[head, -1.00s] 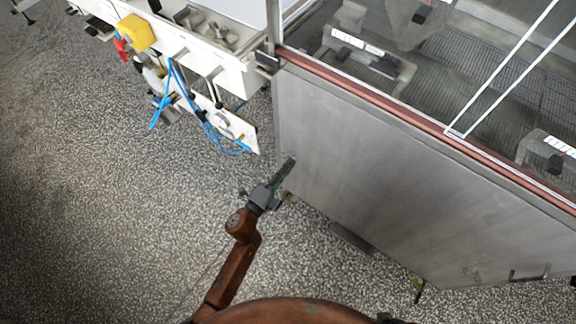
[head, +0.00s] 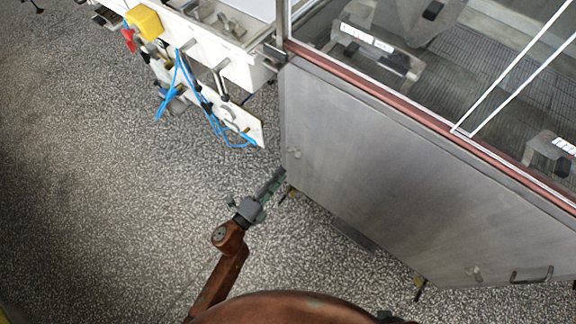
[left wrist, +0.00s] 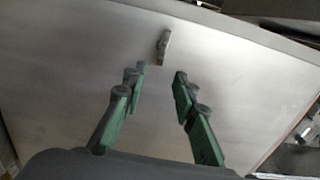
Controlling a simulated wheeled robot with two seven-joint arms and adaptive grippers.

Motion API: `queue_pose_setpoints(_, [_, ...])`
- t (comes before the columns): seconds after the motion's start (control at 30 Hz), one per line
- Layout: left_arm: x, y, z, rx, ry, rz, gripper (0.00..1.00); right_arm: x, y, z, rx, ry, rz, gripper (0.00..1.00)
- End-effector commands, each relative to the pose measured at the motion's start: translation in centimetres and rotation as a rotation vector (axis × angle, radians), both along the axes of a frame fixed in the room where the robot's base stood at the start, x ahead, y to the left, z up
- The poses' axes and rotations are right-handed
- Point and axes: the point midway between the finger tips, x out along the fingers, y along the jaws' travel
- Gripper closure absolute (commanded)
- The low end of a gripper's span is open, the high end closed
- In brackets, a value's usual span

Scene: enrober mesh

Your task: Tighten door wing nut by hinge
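The grey metal door panel (head: 400,190) has a small wing nut (head: 294,152) near its left edge. The same wing nut (left wrist: 163,46) shows in the left wrist view, standing nearly upright on the panel just beyond the fingertips. My left gripper (head: 277,178) is short of the nut, down and left of it in the head view. In the left wrist view its green fingers (left wrist: 160,73) are apart with nothing between them. A second wing nut (head: 474,272) sits at the panel's lower right. My right gripper is not in view.
A handle (head: 532,274) sits on the panel's lower right. A white machine frame (head: 215,75) with blue tubes (head: 207,112) and a yellow part (head: 145,22) stands left of the panel. A glazed enclosure is above it. The speckled floor (head: 110,220) is clear at left.

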Motion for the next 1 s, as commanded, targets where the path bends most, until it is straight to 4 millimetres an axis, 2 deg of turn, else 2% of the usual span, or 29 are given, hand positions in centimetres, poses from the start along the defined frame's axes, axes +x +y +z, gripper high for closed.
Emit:
queue_pose_setpoints(0.1, [-1.8, 1.3, -0.1, 0.0, 0.001, 0.0, 0.74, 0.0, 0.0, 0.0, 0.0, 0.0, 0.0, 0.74])
queue_pose_setpoints(0.3, [-3.2, 2.4, 0.0, 0.0, 0.0, 0.001, 0.74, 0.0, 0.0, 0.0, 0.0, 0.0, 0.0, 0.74])
queue_pose_setpoints(1.0, [-3.5, 2.9, -0.1, -0.009, 0.011, 0.015, 0.74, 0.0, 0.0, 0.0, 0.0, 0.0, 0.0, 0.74])
